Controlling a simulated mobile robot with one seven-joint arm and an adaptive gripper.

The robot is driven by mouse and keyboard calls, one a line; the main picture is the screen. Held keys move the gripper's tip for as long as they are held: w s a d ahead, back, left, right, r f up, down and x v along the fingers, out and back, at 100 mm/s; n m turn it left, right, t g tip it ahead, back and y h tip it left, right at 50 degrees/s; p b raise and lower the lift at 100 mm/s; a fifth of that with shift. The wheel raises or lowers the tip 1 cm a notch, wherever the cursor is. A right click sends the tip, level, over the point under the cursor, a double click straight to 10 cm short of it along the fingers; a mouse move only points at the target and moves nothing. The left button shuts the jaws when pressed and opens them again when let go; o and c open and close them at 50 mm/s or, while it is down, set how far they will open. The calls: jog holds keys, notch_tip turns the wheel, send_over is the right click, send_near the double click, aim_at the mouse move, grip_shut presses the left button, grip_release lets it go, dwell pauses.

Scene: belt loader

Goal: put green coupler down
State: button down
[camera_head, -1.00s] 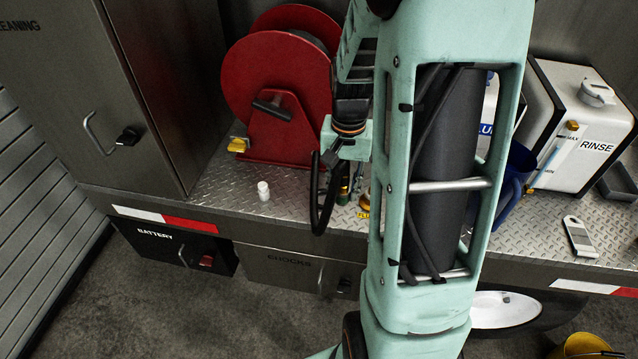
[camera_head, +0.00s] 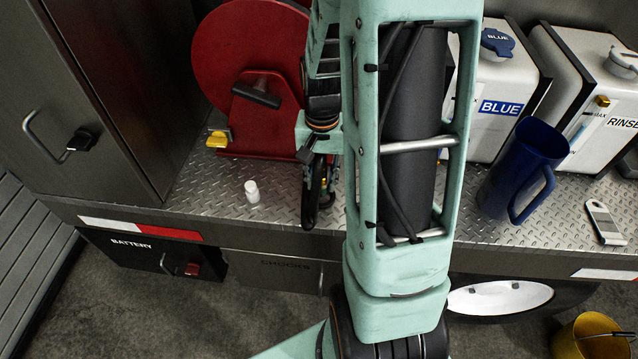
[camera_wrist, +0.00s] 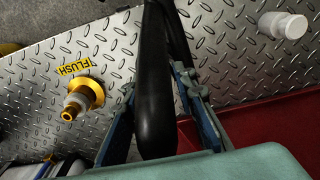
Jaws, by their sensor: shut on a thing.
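My gripper (camera_head: 318,168) is low over the metal deck in front of the red reel, partly hidden by my arm. In the wrist view its two blue-grey fingers (camera_wrist: 157,88) close from both sides around a thick black hose (camera_wrist: 156,110). The hose also hangs as a dark loop in the head view (camera_head: 310,200). The green coupler on the hose is hidden behind the hose and fingers; I cannot make out its green part or whether it touches the deck. A brass fitting labelled FLUSH (camera_wrist: 85,95) stands on the deck, left of the fingers in the wrist view.
The red reel (camera_head: 245,75) is behind. A blue jug (camera_head: 520,170), BLUE tank (camera_head: 497,90) and RINSE tank (camera_head: 605,100) stand at right. Deck around the bottle is clear.

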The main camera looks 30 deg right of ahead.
jog(key=shift+f+b, duration=0.4)
jog(key=shift+f, duration=0.65)
jog(key=shift+s, duration=0.1)
jog(key=shift+f, duration=0.15)
jog(key=c, duration=1.6)
grip_release()
jog(key=shift+r, duration=0.5)
notch_tip(320, 180, up, 11)
jog(key=shift+r, duration=0.2)
